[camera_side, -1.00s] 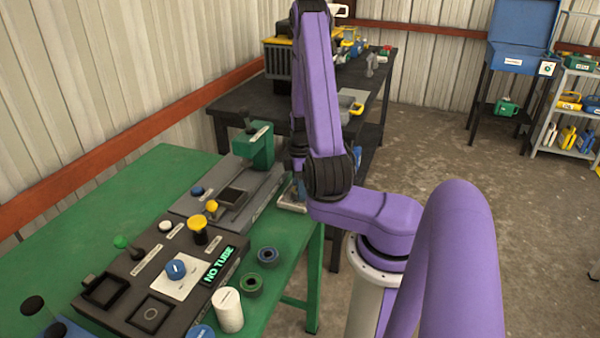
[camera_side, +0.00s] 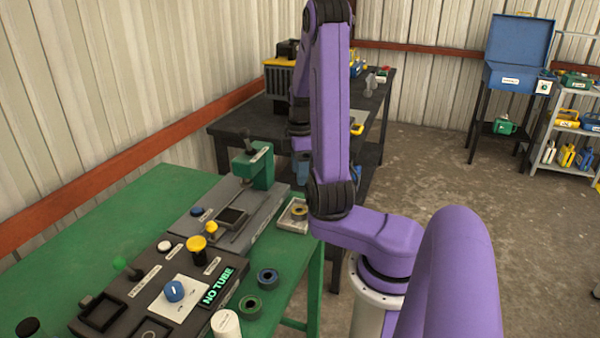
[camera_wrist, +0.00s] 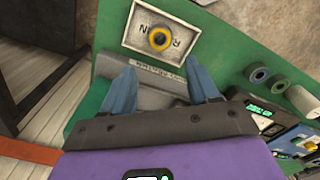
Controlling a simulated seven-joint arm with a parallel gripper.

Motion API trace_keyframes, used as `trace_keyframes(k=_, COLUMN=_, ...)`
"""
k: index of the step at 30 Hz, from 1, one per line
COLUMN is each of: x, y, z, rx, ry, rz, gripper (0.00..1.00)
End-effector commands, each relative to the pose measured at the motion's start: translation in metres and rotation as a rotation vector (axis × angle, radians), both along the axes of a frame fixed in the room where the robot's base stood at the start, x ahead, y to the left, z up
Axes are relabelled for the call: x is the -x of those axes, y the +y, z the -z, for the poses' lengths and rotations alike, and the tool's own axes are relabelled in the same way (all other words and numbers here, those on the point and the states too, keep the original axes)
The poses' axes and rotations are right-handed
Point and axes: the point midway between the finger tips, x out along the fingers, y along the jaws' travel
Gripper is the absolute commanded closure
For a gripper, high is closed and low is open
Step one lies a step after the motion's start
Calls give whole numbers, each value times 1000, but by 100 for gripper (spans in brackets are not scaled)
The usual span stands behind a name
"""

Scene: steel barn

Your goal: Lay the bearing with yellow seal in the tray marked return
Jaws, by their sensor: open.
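The bearing with the yellow seal (camera_wrist: 160,38) lies in the white tray (camera_wrist: 133,35), on its printed letters, of which an R and an N show on either side of the bearing. In the side view the bearing (camera_side: 299,210) also shows inside the tray (camera_side: 287,226), at the green bench's edge. My gripper (camera_wrist: 163,82) is open and empty, its two blue fingers apart, above and back from the tray. In the side view my gripper (camera_side: 302,167) is partly hidden by my arm and is raised clear of the tray.
A blue-sealed bearing (camera_side: 268,278) and a green-sealed bearing (camera_side: 250,306) stand on the green bench beside the panel reading NO TUBE (camera_side: 217,286). A white cylinder (camera_side: 226,324) is near them. A green press (camera_side: 254,167) stands left of the tray. A dark table (camera_side: 240,128) is behind.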

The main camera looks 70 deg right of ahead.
Motion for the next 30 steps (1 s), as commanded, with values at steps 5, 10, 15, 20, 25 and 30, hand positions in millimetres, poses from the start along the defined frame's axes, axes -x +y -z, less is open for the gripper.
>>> trace_keyframes(k=5, x=-12, y=9, z=-5, rx=1, ry=-1, rz=-21, gripper=40)
trace_keyframes(k=10, x=-37, y=31, z=-9, rx=3, ry=-3, rz=-64, gripper=40)
trace_keyframes(k=15, x=-57, y=61, z=-14, rx=3, ry=-4, rz=-105, gripper=40)
trace_keyframes(k=20, x=-68, y=90, z=-19, rx=4, ry=-9, rz=-145, gripper=40)
trace_keyframes(k=25, x=-71, y=123, z=-23, rx=3, ry=-10, rz=-189, gripper=40)
trace_keyframes(k=30, x=-67, y=155, z=-27, rx=2, ry=-15, rz=-233, gripper=40)
